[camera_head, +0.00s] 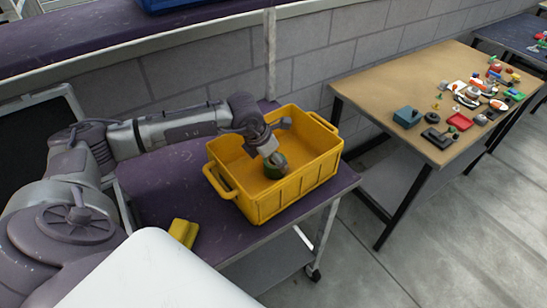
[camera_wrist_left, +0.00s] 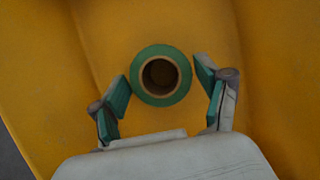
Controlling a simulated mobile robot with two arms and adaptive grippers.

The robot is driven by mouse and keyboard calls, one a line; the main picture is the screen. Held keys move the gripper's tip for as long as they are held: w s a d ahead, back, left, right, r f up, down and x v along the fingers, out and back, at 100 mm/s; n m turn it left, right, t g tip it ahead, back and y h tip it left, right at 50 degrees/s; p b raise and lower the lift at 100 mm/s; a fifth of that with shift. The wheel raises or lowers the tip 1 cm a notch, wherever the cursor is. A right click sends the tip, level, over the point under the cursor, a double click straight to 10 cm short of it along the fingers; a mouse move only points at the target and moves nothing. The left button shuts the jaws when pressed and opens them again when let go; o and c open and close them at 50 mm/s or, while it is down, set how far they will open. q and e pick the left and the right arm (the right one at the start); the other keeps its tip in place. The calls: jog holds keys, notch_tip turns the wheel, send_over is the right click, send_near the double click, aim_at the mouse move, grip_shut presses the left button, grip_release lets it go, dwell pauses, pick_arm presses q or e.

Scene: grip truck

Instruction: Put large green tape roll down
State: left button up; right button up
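The large green tape roll (camera_wrist_left: 180,92) has a brown inner ring and stands end-on between the fingertips of my left gripper (camera_wrist_left: 162,78) in the left wrist view. The fingers are spread, with what looks like a thin gap to the roll on each side. In the head view the left gripper (camera_head: 273,158) reaches down inside the yellow crate (camera_head: 285,192), with a green part of the roll (camera_head: 275,171) at its tips. The crate floor lies behind the roll; whether the roll touches it is hard to tell. My right gripper is not in view.
The crate stands on a dark purple table (camera_head: 165,195). A small yellow block (camera_head: 183,232) lies on its near side. A wooden table (camera_head: 385,80) with several small parts stands at right. A grey brick wall (camera_head: 210,75) runs behind. Crate walls surround the gripper.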

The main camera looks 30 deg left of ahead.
pick_arm(q)
jog(key=shift+o, duration=0.2)
jog(key=shift+r, duration=0.25)
jog(key=shift+s+a+r, duration=0.1)
jog(key=shift+s+r, duration=0.05)
jog(key=shift+r, duration=0.1)
jog(key=b+v, duration=0.2)
jog(key=v, duration=0.9)
jog(key=shift+b, duration=0.3)
jog(key=shift+s, duration=0.15)
